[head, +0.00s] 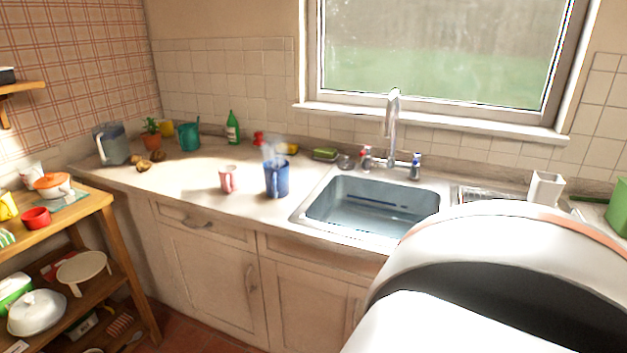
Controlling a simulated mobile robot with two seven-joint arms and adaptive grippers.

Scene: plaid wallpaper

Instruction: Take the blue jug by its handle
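A blue jug (277,179) stands upright on the countertop, just left of the sink. Its handle seems to be on its front side, but it is too small to tell exactly. Something pale and see-through, like steam or clear plastic, shows above its rim. A pink mug (228,179) stands to its left, apart from it. Neither of my grippers is in view. A large white rounded part of my own body fills the lower right and hides the counter there.
The sink (372,205) with its tap (391,125) lies right of the jug. A kettle (111,144), potted plant (151,134), teal can (188,136) and green bottle (232,128) stand at the back left. A wooden shelf unit (97,203) stands front left. The counter's front left is clear.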

